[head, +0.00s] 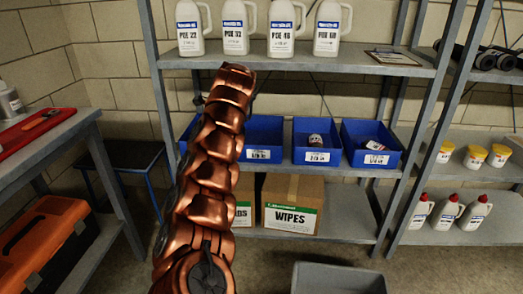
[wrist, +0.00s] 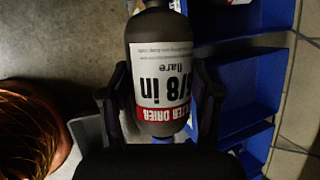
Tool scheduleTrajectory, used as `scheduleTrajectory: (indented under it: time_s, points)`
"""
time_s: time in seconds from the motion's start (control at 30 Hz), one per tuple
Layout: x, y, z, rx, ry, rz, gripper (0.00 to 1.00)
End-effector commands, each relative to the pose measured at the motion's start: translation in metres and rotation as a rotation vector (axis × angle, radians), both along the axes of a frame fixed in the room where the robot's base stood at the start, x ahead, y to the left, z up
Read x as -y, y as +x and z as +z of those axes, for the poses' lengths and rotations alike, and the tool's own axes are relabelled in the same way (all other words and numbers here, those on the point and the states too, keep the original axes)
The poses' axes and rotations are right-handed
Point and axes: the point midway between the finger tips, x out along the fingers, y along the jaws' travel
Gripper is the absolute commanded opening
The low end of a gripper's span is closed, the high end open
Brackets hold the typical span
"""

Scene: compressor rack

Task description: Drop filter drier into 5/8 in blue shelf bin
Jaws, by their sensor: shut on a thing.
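The filter drier (wrist: 160,62) is a dark cylinder with a white and red label reading "5/8 in flare", upside down in the wrist view. My gripper (wrist: 160,92) is shut on it, one finger at each side. In the head view my copper arm hides the gripper and drier. A row of blue shelf bins stands on the middle shelf: one (head: 263,136) right of my arm, one (head: 301,154) holding a can-like item, and one (head: 357,155) holding dark items. Another at the left is mostly behind my arm. The bin labels are too small to read surely. Blue bins (wrist: 237,95) also show right of the drier in the wrist view.
White jugs (head: 282,28) stand on the upper shelf. A "WIPES" carton (head: 290,205) sits below the bins. A grey tub (head: 338,280) is on the floor in front. A workbench (head: 50,140) with an orange toolbox (head: 42,240) below is at left.

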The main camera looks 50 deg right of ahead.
Motion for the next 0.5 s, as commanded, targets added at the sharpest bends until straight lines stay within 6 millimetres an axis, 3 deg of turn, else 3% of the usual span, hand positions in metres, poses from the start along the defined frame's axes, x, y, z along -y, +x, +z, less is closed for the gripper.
scheduleTrajectory:
  time_s: [0.5]
  points:
    - [0.019,-0.020,-0.009,0.004,0.006,-0.179,0.00]
